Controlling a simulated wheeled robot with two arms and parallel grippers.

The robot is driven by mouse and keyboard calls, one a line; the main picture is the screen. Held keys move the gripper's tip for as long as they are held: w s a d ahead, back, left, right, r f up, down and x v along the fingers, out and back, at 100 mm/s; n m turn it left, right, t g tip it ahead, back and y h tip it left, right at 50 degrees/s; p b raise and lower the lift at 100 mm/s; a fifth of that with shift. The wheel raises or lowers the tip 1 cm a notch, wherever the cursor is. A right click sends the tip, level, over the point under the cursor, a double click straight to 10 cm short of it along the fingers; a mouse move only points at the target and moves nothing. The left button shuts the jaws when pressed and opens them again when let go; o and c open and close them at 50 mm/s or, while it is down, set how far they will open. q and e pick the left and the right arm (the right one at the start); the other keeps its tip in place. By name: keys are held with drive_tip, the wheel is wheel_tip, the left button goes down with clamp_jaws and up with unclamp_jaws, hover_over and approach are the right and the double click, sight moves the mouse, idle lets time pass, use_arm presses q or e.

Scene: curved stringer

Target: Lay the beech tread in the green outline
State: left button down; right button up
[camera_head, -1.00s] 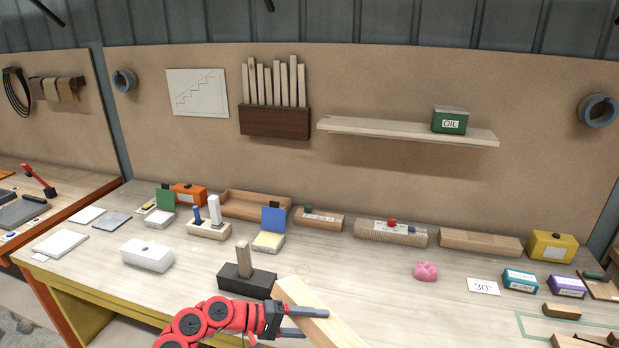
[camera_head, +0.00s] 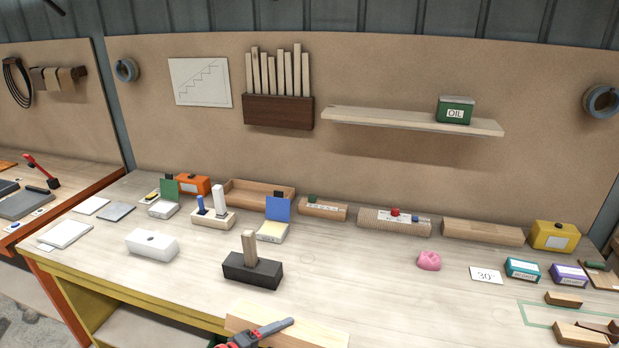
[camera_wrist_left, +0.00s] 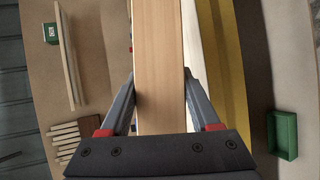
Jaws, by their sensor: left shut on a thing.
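My left gripper (camera_head: 262,333) is shut on the pale beech tread (camera_head: 310,334) at the bottom edge of the head view, in front of the bench's near edge. The left wrist view shows the tread (camera_wrist_left: 158,60) as a long plank between the two fingers of the gripper (camera_wrist_left: 160,95). Part of the tread is cut off by the frame in both views. The green outline (camera_head: 524,314) is on the bench top at the right, partly covered by wooden blocks. My right gripper is not in view.
Wooden blocks (camera_head: 578,336) lie at the outline's near side, and a small block (camera_head: 563,299) at its far side. A black block with an upright peg (camera_head: 252,271) stands behind the tread. A pink lump (camera_head: 429,261) and a 30° card (camera_head: 486,275) lie farther right.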

use_arm(q)
drive_tip(key=s+a+f+n+t+y, duration=0.2)
drive_tip(key=a+n+y, duration=0.2)
drive_tip(key=a+y, duration=0.1)
drive_tip(key=s+a+f+n+t+y, duration=0.2)
drive_tip(key=s+a+f+n+y, duration=0.1)
drive_tip(key=a+n+y, duration=0.2)
drive_tip(key=shift+a+f+n+t, duration=0.25)
drive_tip(key=shift+a+n+t, duration=0.05)
drive_tip(key=shift+a, duration=0.1)
drive_tip(key=shift+s, duration=0.1)
idle(1.4)
